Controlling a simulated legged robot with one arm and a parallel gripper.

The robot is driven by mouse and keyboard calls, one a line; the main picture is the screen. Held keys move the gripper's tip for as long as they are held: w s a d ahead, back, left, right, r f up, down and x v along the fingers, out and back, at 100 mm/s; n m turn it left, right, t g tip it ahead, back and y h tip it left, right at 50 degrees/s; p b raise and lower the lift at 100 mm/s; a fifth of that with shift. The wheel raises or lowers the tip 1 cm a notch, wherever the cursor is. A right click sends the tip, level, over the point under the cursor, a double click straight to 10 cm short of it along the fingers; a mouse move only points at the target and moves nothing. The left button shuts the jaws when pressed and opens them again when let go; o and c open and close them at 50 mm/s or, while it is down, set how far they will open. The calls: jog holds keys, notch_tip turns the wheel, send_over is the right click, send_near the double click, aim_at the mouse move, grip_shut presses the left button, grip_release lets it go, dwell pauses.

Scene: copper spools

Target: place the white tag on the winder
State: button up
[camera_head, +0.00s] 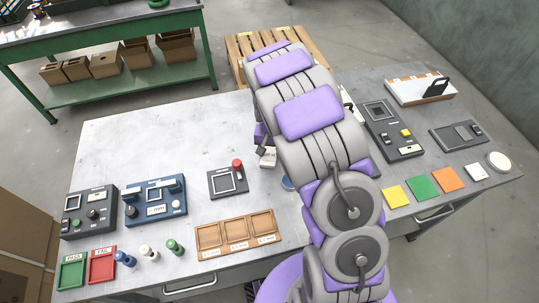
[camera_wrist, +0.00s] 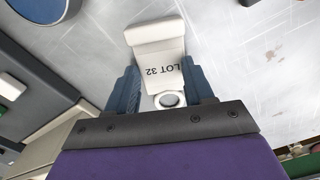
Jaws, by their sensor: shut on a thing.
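Several machines stand on the bench: a blue one (camera_head: 155,201), a dark grey one (camera_head: 89,212) and a long dark one (camera_head: 394,129) right of my arm. I cannot tell which is the winder.
A small panel with a red knob (camera_head: 228,181) and a wooden tray (camera_head: 236,232) lie left of my arm. A blue disc (camera_head: 287,184) is partly hidden by the arm. Coloured squares (camera_head: 422,186) lie at right. The bench's back left is clear.

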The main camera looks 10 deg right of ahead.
aim_at(268, 157)
jog(key=shift+s+a+f, duration=0.2)
jog(key=shift+f, duration=0.1)
jog(key=shift+c, duration=1.4)
jog(key=shift+a, duration=0.25)
jog(key=shift+w+a+r+p, duration=0.15)
jog(key=shift+r+p, duration=0.15)
jog(key=shift+r, duration=0.3)
grip_shut()
notch_tip(268, 157, up, 3)
jog(key=shift+f+p, duration=0.15)
jog(key=shift+p, duration=0.3)
jog(key=s+d, duration=0.2)
jog(key=s, duration=0.2)
jog(key=s+d+r+p, duration=0.1)
jog(key=s+d, duration=0.1)
jog(key=s, duration=0.3)
jog(key=s+d+p, duration=0.1)
jog(key=s+d, duration=0.1)
jog(key=s, duration=0.3)
jog(key=shift+s+r, duration=0.2)
jog(key=shift+s, duration=0.05)
jog(key=shift+c, duration=1.5)
grip_release()
jog(key=o, duration=1.5)
jog(key=shift+c, duration=0.2)
